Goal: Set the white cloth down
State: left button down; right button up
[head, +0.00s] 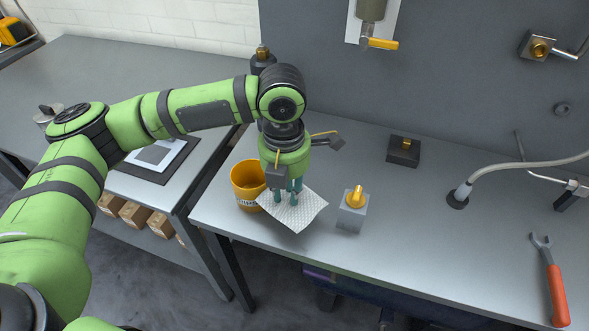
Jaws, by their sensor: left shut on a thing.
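The white cloth (303,214) is a thin, square, textured sheet near the front left of the grey bench. My left gripper (286,198) points down and is shut on the cloth from above. The cloth spreads out flat below and to the right of the fingers. Whether it touches the bench top, I cannot tell. My right gripper is not in the head view.
A yellow bucket (246,184) stands just left of the cloth, close to my left gripper. A grey block with a yellow knob (352,210) is just right. A black block (403,151) stands behind. A red-handled wrench (551,282) lies far right. The bench (440,235) between is clear.

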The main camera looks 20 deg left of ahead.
aim_at(287, 206)
pick_arm(q)
jog(key=shift+s+r, duration=0.15)
jog(key=shift+s, duration=0.15)
jog(key=shift+r, duration=0.1)
jog(key=shift+r+p, duration=0.2)
jog(key=shift+p, duration=0.75)
notch_tip(287, 206, down, 4)
jog(key=shift+r+b, duration=0.2)
jog(key=shift+b, duration=0.65)
jog(key=shift+w+f, duration=0.1)
jog(key=shift+f, duration=0.85)
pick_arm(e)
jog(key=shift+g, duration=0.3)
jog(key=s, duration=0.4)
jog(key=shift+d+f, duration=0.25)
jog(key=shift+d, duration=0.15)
pick_arm(q)
jog(key=shift+f, duration=0.15)
